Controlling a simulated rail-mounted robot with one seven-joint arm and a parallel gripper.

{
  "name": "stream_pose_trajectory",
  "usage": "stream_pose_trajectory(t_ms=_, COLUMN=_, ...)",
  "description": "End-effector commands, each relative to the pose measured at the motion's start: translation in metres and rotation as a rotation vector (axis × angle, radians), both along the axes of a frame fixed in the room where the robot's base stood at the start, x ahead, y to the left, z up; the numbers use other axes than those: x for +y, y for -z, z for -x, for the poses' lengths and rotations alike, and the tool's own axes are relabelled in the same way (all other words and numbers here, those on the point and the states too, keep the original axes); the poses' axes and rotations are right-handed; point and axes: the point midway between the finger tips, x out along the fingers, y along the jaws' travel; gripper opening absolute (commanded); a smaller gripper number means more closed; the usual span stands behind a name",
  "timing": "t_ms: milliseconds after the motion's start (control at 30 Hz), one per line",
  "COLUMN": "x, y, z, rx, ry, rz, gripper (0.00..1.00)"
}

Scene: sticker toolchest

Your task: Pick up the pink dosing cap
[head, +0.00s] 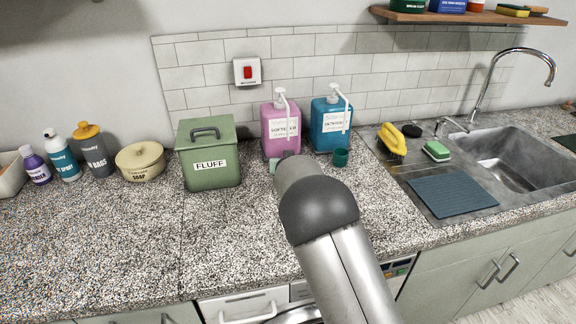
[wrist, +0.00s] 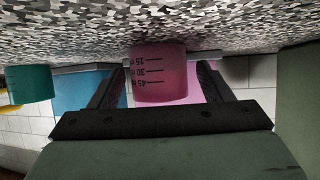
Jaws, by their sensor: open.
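The pink dosing cap (wrist: 160,88) is a small translucent cup with printed measuring marks. In the wrist view, which is upside down, it stands on the speckled counter between the two fingers of my gripper (wrist: 161,68). The gripper is open, with a visible gap on each side of the cap. In the head view my arm hides the cap and most of the gripper, in front of the pink softener bottle (head: 280,128).
A teal cap (head: 340,158) stands to the right, before the blue pump bottle (head: 330,122); it also shows in the wrist view (wrist: 30,84). A green FLUFF box (head: 209,174) is close on the left. The front counter is clear; a sink (head: 500,160) lies right.

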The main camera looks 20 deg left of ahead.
Motion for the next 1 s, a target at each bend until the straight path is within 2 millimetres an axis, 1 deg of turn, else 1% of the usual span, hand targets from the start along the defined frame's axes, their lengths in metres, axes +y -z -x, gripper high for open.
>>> stream_pose_trajectory(t_ms=167, x=0.0, y=0.0, z=0.0, rx=0.0, ry=0.0, rz=0.0, gripper=0.72)
stream_pose_trajectory(t_ms=200, x=0.0, y=0.0, z=0.0, rx=0.0, ry=0.0, rz=0.0, gripper=0.61)
stream_pose_trajectory(t_ms=267, x=0.0, y=0.0, z=0.0, rx=0.0, ry=0.0, rz=0.0, gripper=0.44)
stream_pose_trajectory(t_ms=300, x=0.0, y=0.0, z=0.0, rx=0.0, ry=0.0, rz=0.0, gripper=0.33)
stream_pose_trajectory(t_ms=333, x=0.0, y=0.0, z=0.0, rx=0.0, ry=0.0, rz=0.0, gripper=0.25)
stream_pose_trajectory(t_ms=633, x=0.0, y=-0.001, z=0.0, rx=-0.001, ry=0.0, rz=0.0, gripper=0.25)
stream_pose_trajectory(t_ms=767, x=0.0, y=-0.006, z=0.0, rx=-0.001, ry=0.0, rz=0.0, gripper=0.25)
stream_pose_trajectory(t_ms=867, x=0.001, y=-0.016, z=0.0, rx=-0.003, ry=-0.001, rz=-0.002, gripper=0.25)
stream_pose_trajectory(t_ms=967, x=0.001, y=-0.032, z=0.0, rx=-0.004, ry=-0.001, rz=-0.002, gripper=0.25)
stream_pose_trajectory(t_ms=1000, x=-0.001, y=-0.038, z=0.004, rx=-0.003, ry=-0.002, rz=-0.002, gripper=0.25)
